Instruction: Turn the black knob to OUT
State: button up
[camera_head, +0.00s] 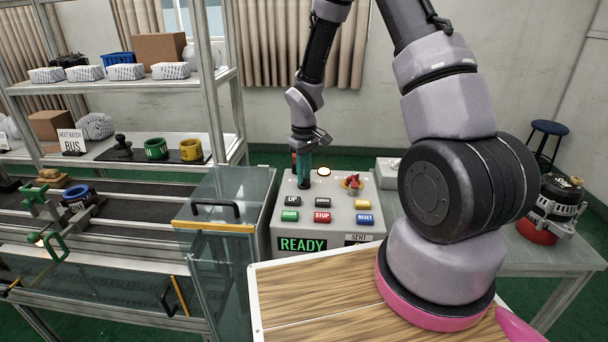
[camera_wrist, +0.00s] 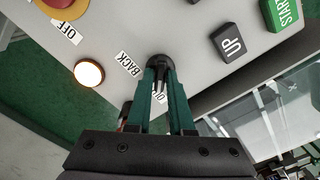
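The black knob (camera_wrist: 158,61) is on the grey control box (camera_head: 334,220), beside a white BACK label (camera_wrist: 129,64). A second label (camera_wrist: 158,97), partly hidden by a finger, seems to read OUT. My gripper (camera_wrist: 159,76) reaches down onto the knob with its two green fingers, one on each side of it. Dark knob parts show between the fingertips. I cannot tell whether they touch or grip it. The knob's pointing direction is partly hidden. In the head view my gripper (camera_head: 303,182) stands over the box's back left, hiding the knob.
The box has UP (camera_head: 292,202), STOP (camera_head: 322,217) and other buttons, a lit lamp (camera_head: 323,172), a red switch (camera_head: 353,182) and a READY display (camera_head: 303,244). A glass-walled enclosure (camera_head: 228,197) stands close at its left. An alternator (camera_head: 556,205) sits at the far right.

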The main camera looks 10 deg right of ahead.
jog(key=shift+o, duration=1.1)
notch_tip(320, 180, up, 11)
jog(key=shift+f, duration=0.1)
notch_tip(320, 180, up, 17)
jog(key=m+t, duration=0.3)
jog(key=m, duration=0.2)
send_over(305, 178)
jog(key=s+d, duration=0.4)
jog(key=s, duration=0.3)
jog(key=s+d+r+m+t+y, duration=0.1)
jog(key=s+r+m+t, duration=0.1)
jog(key=s+r, duration=0.3)
jog(key=s+r+m+t+y, duration=0.1)
jog(key=s+r, duration=0.4)
jog(key=s, duration=0.5)
jog(key=shift+d+m+t, duration=0.35)
jog(key=shift+m+t, duration=0.25)
jog(key=shift+m, duration=0.3)
